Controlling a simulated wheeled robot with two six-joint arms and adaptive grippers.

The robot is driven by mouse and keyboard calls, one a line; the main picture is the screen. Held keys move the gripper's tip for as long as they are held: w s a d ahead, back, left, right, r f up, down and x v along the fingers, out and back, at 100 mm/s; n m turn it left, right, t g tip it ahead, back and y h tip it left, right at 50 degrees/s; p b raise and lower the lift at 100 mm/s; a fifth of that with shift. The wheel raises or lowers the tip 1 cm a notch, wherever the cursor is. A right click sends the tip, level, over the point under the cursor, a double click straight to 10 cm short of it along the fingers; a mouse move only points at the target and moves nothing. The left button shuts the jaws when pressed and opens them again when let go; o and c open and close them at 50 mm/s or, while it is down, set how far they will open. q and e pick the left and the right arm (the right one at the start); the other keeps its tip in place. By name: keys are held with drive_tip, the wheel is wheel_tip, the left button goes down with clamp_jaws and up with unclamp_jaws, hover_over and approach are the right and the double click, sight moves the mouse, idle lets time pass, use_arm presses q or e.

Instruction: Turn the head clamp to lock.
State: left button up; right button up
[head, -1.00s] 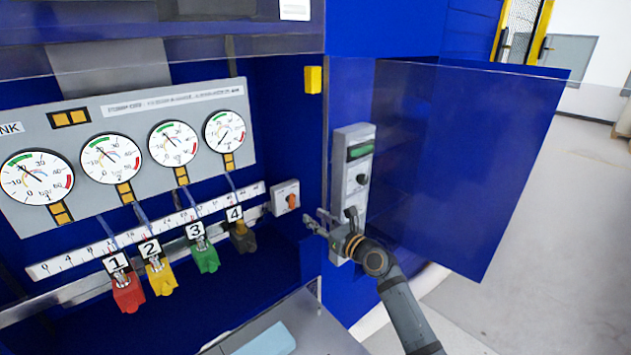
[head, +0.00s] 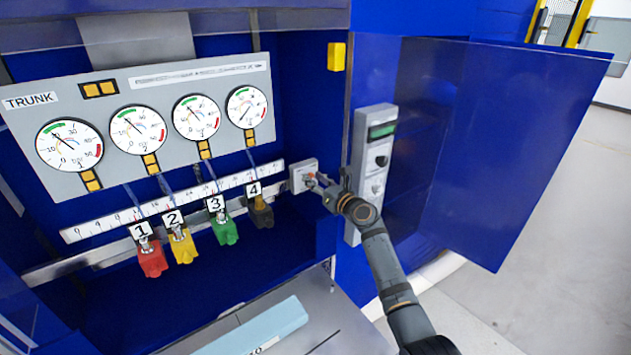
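At this size I cannot tell whether the fingers touch or grip the knob. My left gripper is not in view.
Four numbered clamps, red (head: 152,260), yellow (head: 183,247), green (head: 225,231) and dark (head: 262,214), hang along the scale (head: 170,203) under the gauge panel (head: 140,75). A grey control panel (head: 373,150) and an open blue door (head: 500,140) stand right of my gripper. A light blue block (head: 262,328) lies in front.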

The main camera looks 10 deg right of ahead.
drive_tip(key=shift+w, duration=0.1)
clamp_jaws()
idle(0.4)
drive_tip(key=n+b, duration=0.1)
drive_tip(key=n, duration=0.2)
drive_tip(key=n+b, duration=0.1)
drive_tip(key=n, duration=0.3)
drive_tip(key=a+n+b, duration=0.1)
drive_tip(key=n, duration=0.2)
drive_tip(key=shift+s+a+f+n, duration=0.1)
drive_tip(key=shift+s+f+n, duration=0.2)
drive_tip(key=shift+n, duration=0.1)
idle(0.4)
unclamp_jaws()
